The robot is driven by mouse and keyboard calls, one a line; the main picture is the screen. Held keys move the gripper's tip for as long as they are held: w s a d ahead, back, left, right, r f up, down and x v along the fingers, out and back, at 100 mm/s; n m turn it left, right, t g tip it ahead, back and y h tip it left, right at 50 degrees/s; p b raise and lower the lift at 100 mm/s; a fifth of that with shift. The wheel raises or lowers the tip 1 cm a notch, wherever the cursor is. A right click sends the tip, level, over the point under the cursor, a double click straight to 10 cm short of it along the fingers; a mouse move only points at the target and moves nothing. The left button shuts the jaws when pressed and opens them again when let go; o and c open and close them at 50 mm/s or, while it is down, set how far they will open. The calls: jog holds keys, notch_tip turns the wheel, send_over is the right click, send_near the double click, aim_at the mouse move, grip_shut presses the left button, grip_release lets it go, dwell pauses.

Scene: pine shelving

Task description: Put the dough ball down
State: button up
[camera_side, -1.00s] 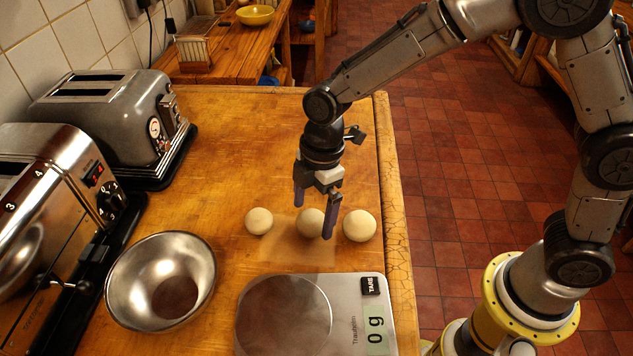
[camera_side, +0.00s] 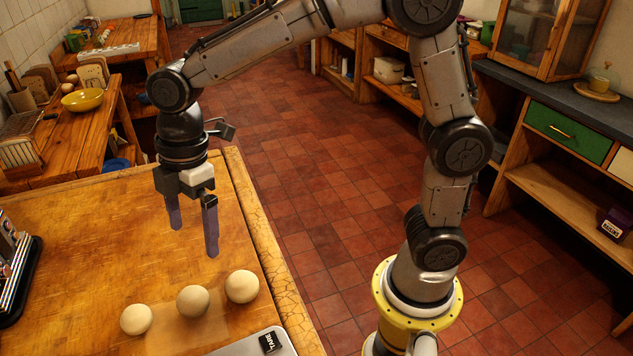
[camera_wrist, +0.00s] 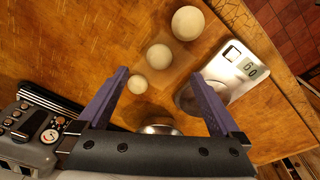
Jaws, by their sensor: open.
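Three pale dough balls sit in a row on the wooden worktop: the left one (camera_side: 136,319), the middle one (camera_side: 193,301) and the right one (camera_side: 242,286). The middle one rests at a lighter, square patch (camera_side: 205,328). My gripper (camera_side: 194,241) is open and empty, above the worktop and apart from the balls, which appear in front of it in the side view. In the wrist view, the balls (camera_wrist: 188,23), (camera_wrist: 159,56) and (camera_wrist: 137,84) lie beyond and between my spread fingers (camera_wrist: 160,73). No ball is hidden.
A kitchen scale (camera_wrist: 235,68) lies beside the balls, only its corner showing in the side view. A metal bowl (camera_wrist: 160,129) is partly hidden by my gripper. The worktop left of my gripper (camera_side: 95,235) is clear.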

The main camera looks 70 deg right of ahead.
jog(key=s+d+r+m+t, duration=0.1)
jog(key=s+d+m+t, duration=0.1)
jog(key=s+d+m, duration=0.5)
jog(key=s+d+r+m+t+h, duration=0.1)
jog(key=s+d+r+m+t, duration=0.1)
jog(key=s+d+m, duration=0.6)
jog(key=s+d+t, duration=0.1)
jog(key=s, duration=0.2)
jog(key=shift+s+r, duration=0.25)
jog(key=shift+r, duration=0.05)
jog(key=shift+d+m, duration=0.1)
jog(key=shift+m, duration=0.2)
dwell(0.5)
